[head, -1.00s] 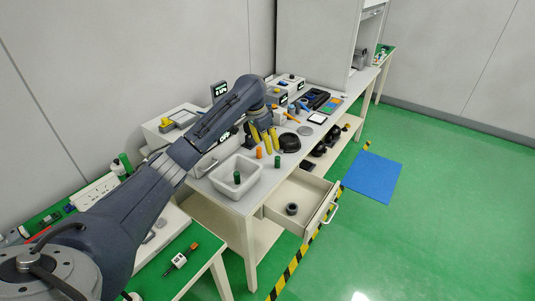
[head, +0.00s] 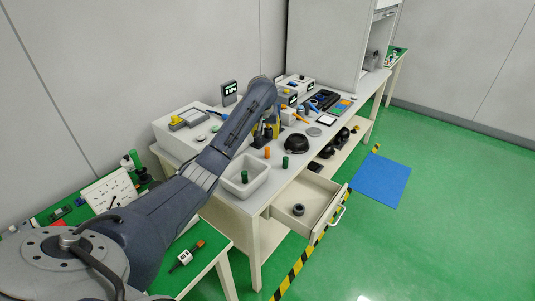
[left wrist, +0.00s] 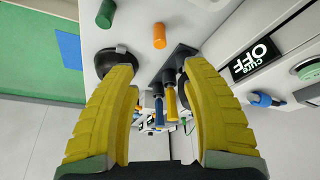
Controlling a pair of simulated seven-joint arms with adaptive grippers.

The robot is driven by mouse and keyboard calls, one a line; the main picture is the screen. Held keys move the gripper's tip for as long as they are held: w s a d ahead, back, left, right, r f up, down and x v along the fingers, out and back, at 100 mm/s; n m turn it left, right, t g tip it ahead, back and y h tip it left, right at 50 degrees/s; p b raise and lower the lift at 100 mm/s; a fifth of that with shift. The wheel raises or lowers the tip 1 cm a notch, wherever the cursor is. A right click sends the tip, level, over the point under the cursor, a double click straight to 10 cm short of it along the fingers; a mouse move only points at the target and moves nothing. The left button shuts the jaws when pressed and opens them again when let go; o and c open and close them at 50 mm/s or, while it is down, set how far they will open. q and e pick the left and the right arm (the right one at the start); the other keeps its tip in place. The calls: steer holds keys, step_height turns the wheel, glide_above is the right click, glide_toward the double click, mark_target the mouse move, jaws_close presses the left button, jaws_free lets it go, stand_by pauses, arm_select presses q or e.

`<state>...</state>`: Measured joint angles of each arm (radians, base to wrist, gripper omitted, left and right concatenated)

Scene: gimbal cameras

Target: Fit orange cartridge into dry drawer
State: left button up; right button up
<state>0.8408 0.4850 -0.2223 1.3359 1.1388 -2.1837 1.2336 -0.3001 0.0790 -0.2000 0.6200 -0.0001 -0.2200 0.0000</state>
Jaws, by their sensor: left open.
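The orange cartridge (head: 267,152) stands upright on the white bench, just behind the white tub. It also shows in the left wrist view (left wrist: 159,36), beyond my fingertips. My left gripper (head: 266,130) is over the bench behind the cartridge, partly hidden by its own arm. In the left wrist view its yellow fingers (left wrist: 165,75) are spread with nothing held between them. An open drawer (head: 322,205) sticks out from the bench front, with a dark ring (head: 298,210) inside. I see no readable label on it. My right gripper is out of view.
One green cylinder (head: 285,161) stands near the orange one; another (head: 244,176) is in the white tub (head: 262,180). A black bowl (head: 296,143) sits close by. A dark holder with yellow and blue handles (left wrist: 170,98) lies in line with the fingers.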

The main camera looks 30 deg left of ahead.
mark_target(267, 148)
arm_select(q)
steer(key=shift+x, duration=6.45)
jaws_close()
